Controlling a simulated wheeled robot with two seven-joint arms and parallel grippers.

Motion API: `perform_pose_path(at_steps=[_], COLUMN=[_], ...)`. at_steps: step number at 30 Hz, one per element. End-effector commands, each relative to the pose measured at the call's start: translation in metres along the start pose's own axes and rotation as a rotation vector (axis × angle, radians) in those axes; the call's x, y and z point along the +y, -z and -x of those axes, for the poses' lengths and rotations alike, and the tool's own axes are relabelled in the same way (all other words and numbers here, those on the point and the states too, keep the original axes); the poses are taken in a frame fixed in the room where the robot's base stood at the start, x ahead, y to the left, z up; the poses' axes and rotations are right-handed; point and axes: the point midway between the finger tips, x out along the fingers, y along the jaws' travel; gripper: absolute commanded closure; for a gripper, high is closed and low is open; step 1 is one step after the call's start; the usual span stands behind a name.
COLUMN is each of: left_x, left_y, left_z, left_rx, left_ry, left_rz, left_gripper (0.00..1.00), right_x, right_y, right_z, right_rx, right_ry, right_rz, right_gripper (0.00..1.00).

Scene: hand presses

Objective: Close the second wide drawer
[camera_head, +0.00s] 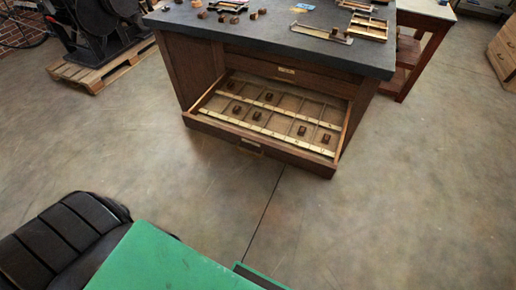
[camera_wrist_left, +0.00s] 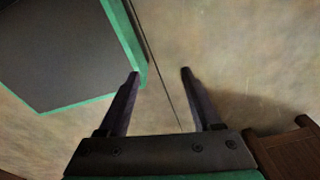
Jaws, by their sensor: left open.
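The wide drawer (camera_head: 260,146) of the dark wooden cabinet (camera_head: 182,72) is pulled out in the head view. It has compartments with several small brown blocks inside and a metal label pull (camera_head: 250,147) on its front. Another wide drawer (camera_head: 290,75) right above it is shut, under the dark tabletop. My left gripper (camera_wrist_left: 159,72) shows in the left wrist view, open and empty above the bare floor, apart from the drawer. Neither gripper shows in the head view.
The concrete floor (camera_head: 215,190) in front of the drawer is clear. A black machine on a wooden pallet (camera_head: 100,75) stands at the back left. A wooden table (camera_head: 420,45) stands right of the cabinet. Small trays and blocks lie on the dark tabletop (camera_head: 270,35).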

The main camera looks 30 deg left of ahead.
Motion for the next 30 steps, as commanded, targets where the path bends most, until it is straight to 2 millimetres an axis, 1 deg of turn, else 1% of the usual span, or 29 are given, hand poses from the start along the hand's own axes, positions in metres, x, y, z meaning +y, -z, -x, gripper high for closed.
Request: perform_pose_path(at_steps=[1, 2, 3, 4, 5, 6, 7, 8, 9, 10, 11, 12, 13, 14, 15, 16, 18, 19, 21, 22, 26, 30], left_x=[0.000, -0.001, -0.004, -0.006, -0.011, -0.022, -0.034, -0.050, -0.074, -0.095, -0.113, -0.135, -0.148, -0.158, -0.166, -0.169, -0.171, -0.170, -0.170, -0.170, -0.174, -0.182], left_y=[0.000, 0.002, 0.014, 0.028, 0.047, 0.081, 0.110, 0.141, 0.179, 0.204, 0.225, 0.247, 0.258, 0.266, 0.272, 0.275, 0.278, 0.279, 0.282, 0.284, 0.303, 0.332], left_z=[-0.001, -0.002, -0.006, -0.010, -0.014, -0.017, -0.015, -0.008, 0.011, 0.031, 0.055, 0.092, 0.120, 0.148, 0.182, 0.204, 0.241, 0.252, 0.265, 0.267, 0.267, 0.265], left_rx=[0.001, 0.009, 0.046, 0.089, 0.149, 0.254, 0.346, 0.446, 0.577, 0.668, 0.748, 0.834, 0.883, 0.918, 0.948, 0.960, 0.968, 0.969, 0.968, 0.968, 0.972, 0.973], left_ry=[0.001, 0.003, 0.010, 0.019, 0.036, 0.074, 0.118, 0.178, 0.283, 0.379, 0.482, 0.627, 0.736, 0.840, 0.964, 1.044, 1.175, 1.210, 1.247, 1.250, 1.248, 1.248], left_rz=[-0.001, -0.004, -0.017, -0.036, -0.062, -0.112, -0.159, -0.216, -0.304, -0.379, -0.458, -0.567, -0.649, -0.731, -0.831, -0.897, -1.012, -1.044, -1.078, -1.082, -1.079, -1.077], left_gripper=[0.49, 0.61, 0.76, 0.88, 0.99, 1.00, 1.00, 1.00, 1.00, 1.00, 1.00, 1.00, 1.00, 1.00, 1.00, 1.00, 1.00, 1.00, 1.00, 1.00, 1.00, 1.00], right_x=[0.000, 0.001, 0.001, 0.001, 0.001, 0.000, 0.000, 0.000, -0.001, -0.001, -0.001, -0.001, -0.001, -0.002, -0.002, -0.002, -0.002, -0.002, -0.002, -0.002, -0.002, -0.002], right_y=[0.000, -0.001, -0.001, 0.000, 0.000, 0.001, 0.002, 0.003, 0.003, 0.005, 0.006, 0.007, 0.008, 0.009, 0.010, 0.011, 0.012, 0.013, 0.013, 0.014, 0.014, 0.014], right_z=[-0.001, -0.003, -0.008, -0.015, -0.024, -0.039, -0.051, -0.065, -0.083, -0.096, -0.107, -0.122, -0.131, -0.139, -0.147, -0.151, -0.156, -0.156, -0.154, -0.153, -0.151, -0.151], right_rx=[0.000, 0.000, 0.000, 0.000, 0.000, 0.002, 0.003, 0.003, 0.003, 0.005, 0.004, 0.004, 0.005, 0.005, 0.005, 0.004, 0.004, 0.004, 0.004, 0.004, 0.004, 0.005], right_ry=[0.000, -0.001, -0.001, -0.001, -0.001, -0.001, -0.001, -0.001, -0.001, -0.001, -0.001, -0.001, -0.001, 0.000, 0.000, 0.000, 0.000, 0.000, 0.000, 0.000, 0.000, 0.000], right_rz=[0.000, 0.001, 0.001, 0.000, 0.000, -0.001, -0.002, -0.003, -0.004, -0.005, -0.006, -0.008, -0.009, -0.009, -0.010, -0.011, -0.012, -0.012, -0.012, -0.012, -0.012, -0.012], right_gripper=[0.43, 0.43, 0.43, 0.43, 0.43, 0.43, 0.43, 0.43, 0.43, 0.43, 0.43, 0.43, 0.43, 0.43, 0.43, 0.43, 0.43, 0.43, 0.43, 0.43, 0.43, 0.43])
